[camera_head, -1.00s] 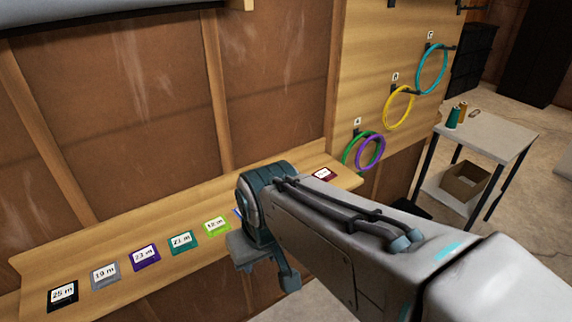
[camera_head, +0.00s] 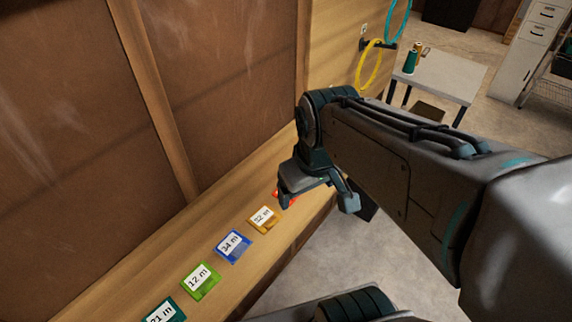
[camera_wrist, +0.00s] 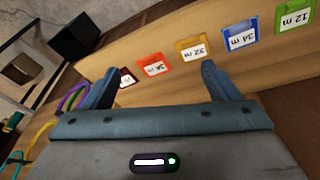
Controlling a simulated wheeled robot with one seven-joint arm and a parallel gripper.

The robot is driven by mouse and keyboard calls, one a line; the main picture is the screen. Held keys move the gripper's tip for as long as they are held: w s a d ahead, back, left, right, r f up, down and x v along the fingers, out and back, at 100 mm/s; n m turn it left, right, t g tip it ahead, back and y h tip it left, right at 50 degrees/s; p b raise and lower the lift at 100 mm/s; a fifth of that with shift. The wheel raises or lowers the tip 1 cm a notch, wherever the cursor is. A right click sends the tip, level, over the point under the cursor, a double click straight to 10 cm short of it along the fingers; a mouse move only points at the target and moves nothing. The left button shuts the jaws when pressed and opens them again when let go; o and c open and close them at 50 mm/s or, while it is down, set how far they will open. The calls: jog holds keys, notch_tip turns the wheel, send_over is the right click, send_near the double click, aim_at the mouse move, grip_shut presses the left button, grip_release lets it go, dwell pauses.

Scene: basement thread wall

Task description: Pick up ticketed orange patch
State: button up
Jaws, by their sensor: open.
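Flat colored patches with white tickets lie in a row on a wooden ledge. An amber-orange patch (camera_head: 265,218), its ticket seeming to read 32 m, lies just left of my gripper (camera_head: 317,203); it also shows in the wrist view (camera_wrist: 192,48). A red-orange patch (camera_wrist: 154,67) is beside it, in line between my fingertips in the wrist view; in the head view it is mostly hidden behind my gripper. I cannot tell which of these two is called orange. My gripper (camera_wrist: 160,72) is open and empty, apart from the patches.
The ledge (camera_head: 190,255) also holds blue (camera_head: 232,246), green (camera_head: 200,281) and teal (camera_head: 165,311) patches, and a dark maroon patch (camera_wrist: 125,77). A wall rises behind it. Colored loops hang beyond, near a small table (camera_head: 440,80). Open floor lies right of the ledge.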

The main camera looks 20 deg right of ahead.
jog(key=w+f+n+g+b, duration=0.1)
jog(key=w+n, duration=0.5)
jog(key=n, duration=0.5)
jog(key=w+n+g, duration=0.2)
jog(key=w+n, duration=0.4)
jog(key=n, duration=0.5)
jog(key=f, duration=1.3)
jog(key=shift+w+a+f, duration=0.25)
jog(key=shift+a+f, duration=0.05)
jog(key=shift+f, duration=0.1)
jog(key=c, duration=1.1)
